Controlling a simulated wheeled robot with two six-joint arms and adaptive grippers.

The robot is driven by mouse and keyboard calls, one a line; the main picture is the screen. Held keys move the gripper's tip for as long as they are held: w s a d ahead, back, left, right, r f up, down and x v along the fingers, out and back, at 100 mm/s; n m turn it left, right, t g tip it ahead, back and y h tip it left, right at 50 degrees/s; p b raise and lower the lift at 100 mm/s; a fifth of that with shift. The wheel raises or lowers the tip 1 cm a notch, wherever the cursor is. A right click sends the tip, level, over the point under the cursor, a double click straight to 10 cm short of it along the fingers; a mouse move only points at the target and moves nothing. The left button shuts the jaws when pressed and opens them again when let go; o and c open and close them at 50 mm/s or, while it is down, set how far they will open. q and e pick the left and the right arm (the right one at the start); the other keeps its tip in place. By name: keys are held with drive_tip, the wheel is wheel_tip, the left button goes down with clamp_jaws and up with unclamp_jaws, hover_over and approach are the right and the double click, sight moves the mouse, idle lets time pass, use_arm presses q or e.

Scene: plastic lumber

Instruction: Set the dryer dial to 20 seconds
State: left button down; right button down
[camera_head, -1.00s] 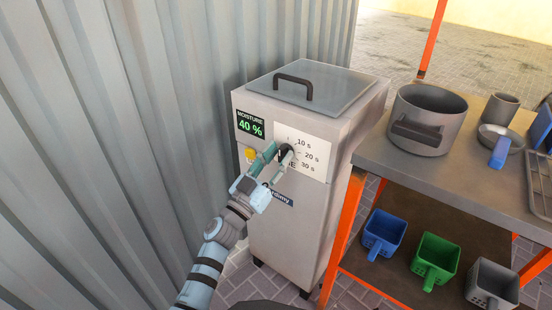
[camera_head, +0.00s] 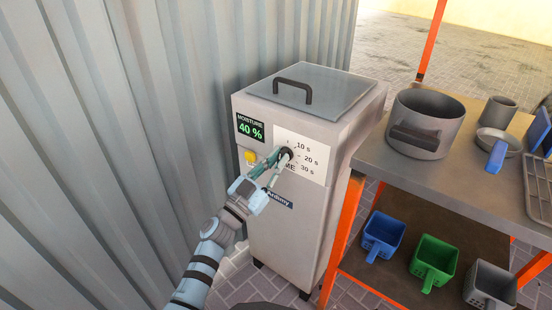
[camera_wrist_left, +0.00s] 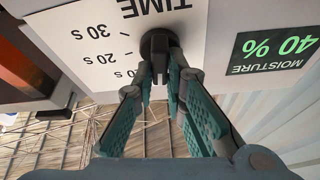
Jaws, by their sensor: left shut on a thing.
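The dryer (camera_head: 285,225) is a light grey cabinet with a lid and a white dial panel marked 10 s, 20 s and 30 s. Its black dial (camera_head: 287,152) is partly hidden by my left gripper (camera_head: 281,158). In the left wrist view, the dial (camera_wrist_left: 158,42) sits between the tips of my left gripper (camera_wrist_left: 165,75), which is shut on it. That view shows the panel upside down, with the 20 s and 30 s marks beside the dial. I cannot tell clearly which mark the dial points to. My right gripper is not in view.
The green display (camera_head: 250,127) reads moisture 40 %, with a yellow button (camera_head: 250,157) below it. A corrugated wall (camera_head: 110,150) stands close at left. A bench (camera_head: 450,185) at right holds a grey pot (camera_head: 426,125); blue, green and grey bins sit on its lower shelf.

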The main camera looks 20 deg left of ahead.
use_arm(q)
drive_tip(key=shift+r+m+g+h+p, duration=0.1)
drive_tip(key=shift+m+g+h+p, duration=0.35)
drive_tip(key=shift+m, duration=0.75)
drive_tip(key=m+g+h+p, duration=0.1)
drive_tip(key=m, duration=0.1)
drive_tip(key=m+p, duration=0.1)
drive_tip(key=m, duration=0.2)
drive_tip(key=shift+g+h, duration=0.35)
drive_tip(key=shift+d+m+g+h+p, duration=0.1)
drive_tip(key=shift+m+g+p, duration=0.6)
drive_tip(key=shift+m, duration=0.95)
drive_tip(key=shift+a+m+g+h+p, duration=0.1)
drive_tip(key=shift+m+g+p, duration=0.6)
drive_tip(key=shift+m, duration=1)
drive_tip(key=shift+d+m+g+h+p, duration=0.1)
drive_tip(key=shift+m+g+p, duration=0.6)
drive_tip(key=shift+m, duration=0.95)
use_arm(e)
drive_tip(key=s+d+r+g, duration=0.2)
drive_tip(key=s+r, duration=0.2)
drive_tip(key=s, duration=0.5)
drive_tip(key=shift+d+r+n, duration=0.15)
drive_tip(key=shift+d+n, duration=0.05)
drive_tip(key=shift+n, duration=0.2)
use_arm(q)
drive_tip(key=shift+f, duration=0.2)
drive_tip(key=c, duration=1.6)
unclamp_jaws()
drive_tip(key=shift+c, duration=0.2)
